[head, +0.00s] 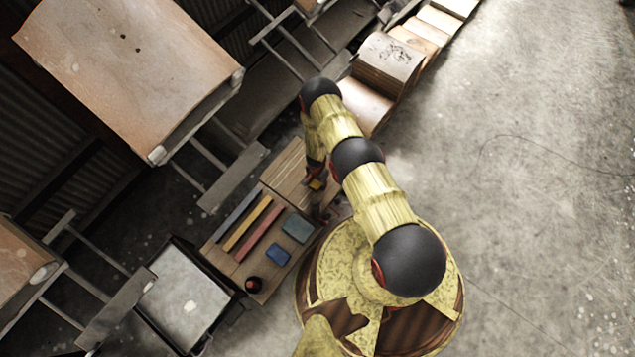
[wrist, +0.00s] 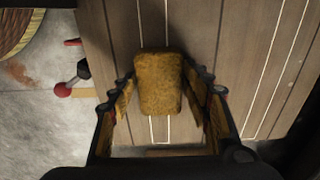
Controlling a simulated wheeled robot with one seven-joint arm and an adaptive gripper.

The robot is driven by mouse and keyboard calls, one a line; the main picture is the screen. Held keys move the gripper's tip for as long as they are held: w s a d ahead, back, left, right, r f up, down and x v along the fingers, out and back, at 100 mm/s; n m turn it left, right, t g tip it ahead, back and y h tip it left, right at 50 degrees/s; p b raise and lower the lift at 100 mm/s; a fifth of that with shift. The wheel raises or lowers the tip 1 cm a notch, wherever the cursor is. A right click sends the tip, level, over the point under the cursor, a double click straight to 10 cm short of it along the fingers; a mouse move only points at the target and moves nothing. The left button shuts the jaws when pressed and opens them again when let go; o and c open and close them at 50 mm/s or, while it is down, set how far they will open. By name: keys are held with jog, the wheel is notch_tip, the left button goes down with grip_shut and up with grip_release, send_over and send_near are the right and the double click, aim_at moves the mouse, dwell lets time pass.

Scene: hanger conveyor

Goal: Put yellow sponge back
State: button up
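The yellow sponge (wrist: 159,82) is between the fingertips of my gripper (wrist: 158,78) in the wrist view, its long side pointing away from me. The fingers lean in to its two sides, and my gripper looks shut on it. Wooden planks lie beneath; the height of the sponge above them is hard to tell. In the head view my gripper (head: 316,172) points down over the far right part of the wooden table (head: 285,172). The yellow sponge (head: 317,184) shows there as a small patch, partly hidden by the gripper.
A grey-blue block (head: 298,228), a blue block (head: 277,255), and blue-grey, yellow and red bars (head: 259,233) lie on the table. A dark round thing (head: 254,284) sits at its near corner. Hanging panels (head: 125,65) are at the left; a pale-topped stand (head: 187,300) is nearer.

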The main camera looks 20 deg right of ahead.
aim_at(317, 182)
jog(key=shift+o, duration=0.9)
notch_tip(317, 182, up, 12)
jog(key=p, duration=0.7)
jog(key=shift+a, duration=0.15)
